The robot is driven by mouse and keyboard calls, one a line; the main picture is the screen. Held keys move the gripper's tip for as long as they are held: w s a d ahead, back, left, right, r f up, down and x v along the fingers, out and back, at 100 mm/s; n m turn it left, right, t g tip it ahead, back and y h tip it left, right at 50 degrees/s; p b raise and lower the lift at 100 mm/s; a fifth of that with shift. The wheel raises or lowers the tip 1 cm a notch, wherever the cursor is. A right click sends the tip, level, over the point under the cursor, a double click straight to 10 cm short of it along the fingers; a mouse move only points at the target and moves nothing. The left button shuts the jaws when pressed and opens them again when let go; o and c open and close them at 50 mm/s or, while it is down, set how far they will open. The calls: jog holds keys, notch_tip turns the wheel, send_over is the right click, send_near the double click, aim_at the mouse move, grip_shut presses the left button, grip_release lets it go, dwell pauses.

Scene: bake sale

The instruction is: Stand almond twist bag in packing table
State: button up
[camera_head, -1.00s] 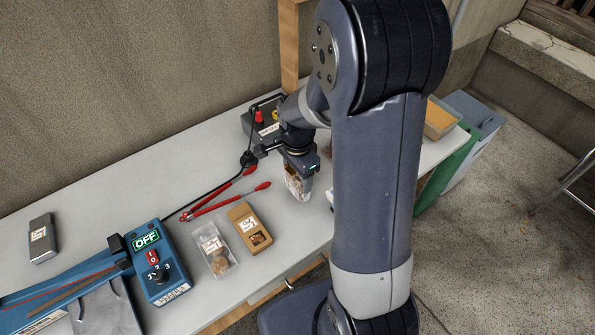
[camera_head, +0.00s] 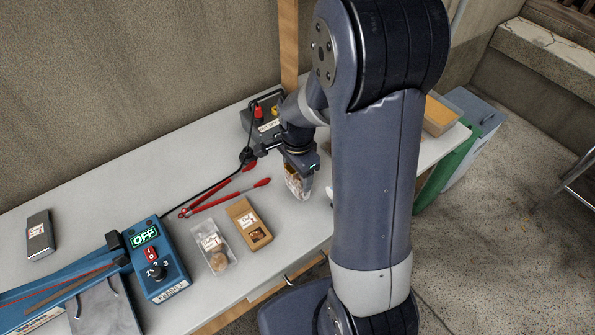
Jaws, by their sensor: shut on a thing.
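A small bag (camera_head: 297,184) with a clear front and brown contents hangs roughly upright from my gripper (camera_head: 300,163). My gripper points down and is shut on the bag's top. The bag's lower end is at or just above the white packing table (camera_head: 110,190); I cannot tell if it touches. The bag's label is not readable from here, and the fingers hide its top. My arm hides the table to the right of the bag.
A blue sealer (camera_head: 158,262) reading OFF, a dark pouch (camera_head: 40,236) and a dark control box (camera_head: 265,118) are also on the table.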

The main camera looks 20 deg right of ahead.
jog(key=shift+f, duration=0.25)
jog(key=o, duration=0.8)
notch_tip(320, 180, up, 9)
jog(key=p, duration=0.6)
jog(key=shift+r+p, duration=0.1)
jog(key=shift+p, duration=0.3)
notch_tip(320, 180, down, 9)
jog(key=b, duration=0.7)
